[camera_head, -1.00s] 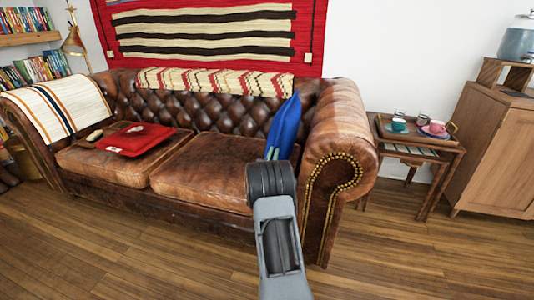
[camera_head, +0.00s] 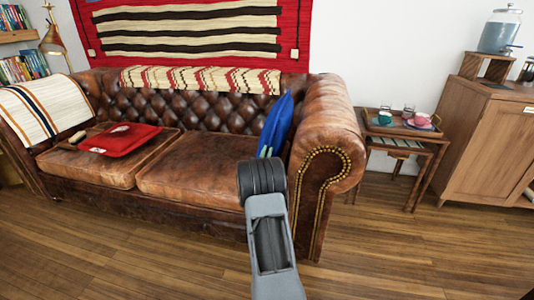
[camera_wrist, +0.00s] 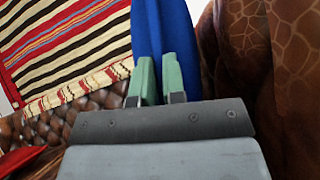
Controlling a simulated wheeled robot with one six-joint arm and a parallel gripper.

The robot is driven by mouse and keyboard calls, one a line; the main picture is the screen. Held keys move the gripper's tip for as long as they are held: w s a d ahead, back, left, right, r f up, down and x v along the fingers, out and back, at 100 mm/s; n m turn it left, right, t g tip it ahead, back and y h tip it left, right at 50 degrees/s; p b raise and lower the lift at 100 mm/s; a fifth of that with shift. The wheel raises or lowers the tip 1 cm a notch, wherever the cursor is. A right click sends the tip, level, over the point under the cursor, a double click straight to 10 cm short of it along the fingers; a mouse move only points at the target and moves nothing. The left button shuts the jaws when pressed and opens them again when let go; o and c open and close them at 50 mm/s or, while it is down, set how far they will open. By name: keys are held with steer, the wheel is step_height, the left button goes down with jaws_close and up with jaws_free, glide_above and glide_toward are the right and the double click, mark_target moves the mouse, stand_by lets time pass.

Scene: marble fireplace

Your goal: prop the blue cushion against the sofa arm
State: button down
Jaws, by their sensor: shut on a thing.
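The blue cushion (camera_head: 277,122) stands on edge above the right seat of the brown leather sofa (camera_head: 190,168), close to the inner side of the right sofa arm (camera_head: 332,125). In the head view I cannot tell whether it touches the arm. In the wrist view the blue cushion (camera_wrist: 163,30) rises between the green fingertips of my gripper (camera_wrist: 160,80), which is shut on it. The sofa arm (camera_wrist: 245,60) is just to its right there. In the head view my arm hides the cushion's lower part and most of the gripper (camera_head: 266,152).
A striped throw (camera_head: 200,79) covers the sofa back. At right, a side table (camera_head: 402,133) holds cups on a tray, next to a wooden cabinet (camera_head: 490,145). The floor in front is clear.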

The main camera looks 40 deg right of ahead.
steer(key=shift+f+b, duration=0.6)
steer(key=shift+s+d, duration=0.3)
steer(key=shift+s, duration=0.15)
stand_by(0.4)
steer(key=shift+s+d, duration=0.1)
steer(key=shift+s, duration=0.1)
steer(key=c, duration=1.1)
jaws_free()
steer(key=shift+f, duration=0.15)
steer(key=shift+s+a+r+p, duration=0.25)
steer(key=shift+s+a, duration=0.55)
steer(key=shift+a, duration=0.45)
steer(key=shift+s+a+r+p, duration=0.25)
steer(key=shift+s+a, duration=0.5)
steer(key=shift+a, duration=0.55)
steer(key=shift+s+a+r+p, duration=0.25)
steer(key=shift+s+a, duration=0.55)
steer(key=shift+a, duration=0.45)
